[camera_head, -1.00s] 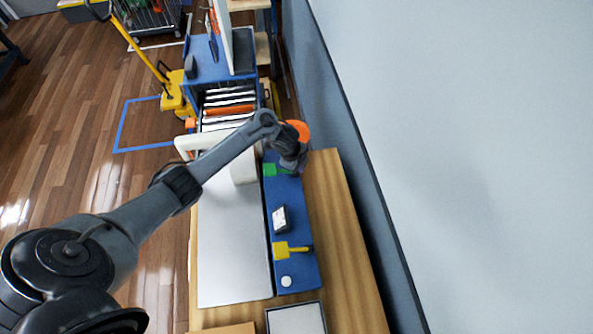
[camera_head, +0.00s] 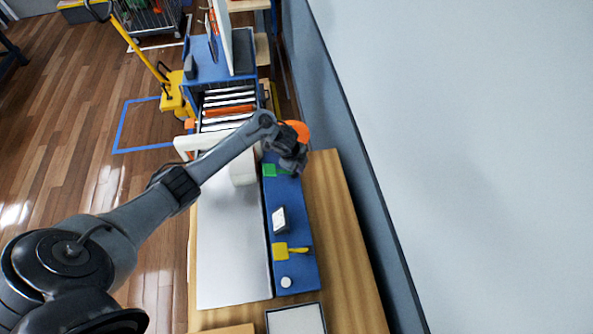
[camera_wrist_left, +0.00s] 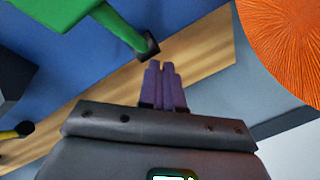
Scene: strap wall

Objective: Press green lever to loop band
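The green lever (camera_head: 271,170) sits on the blue panel (camera_head: 296,252) at its far end. In the left wrist view its green base and arm (camera_wrist_left: 122,27) end in a dark tip (camera_wrist_left: 148,46). My left gripper (camera_wrist_left: 163,82) has its purple fingers side by side, close together, with nothing visible between them. They are just below the lever's tip in that view; I cannot tell whether they touch it. In the head view my left wrist (camera_head: 290,148) hides part of the lever. No band is clearly visible. My right gripper is not in view.
An orange round object (camera_head: 299,131) is beside my left wrist. A yellow lever (camera_head: 282,250), a small display (camera_head: 279,219) and a white button (camera_head: 286,282) are on the blue panel. A wooden table edge (camera_head: 337,230) runs alongside, near the grey wall.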

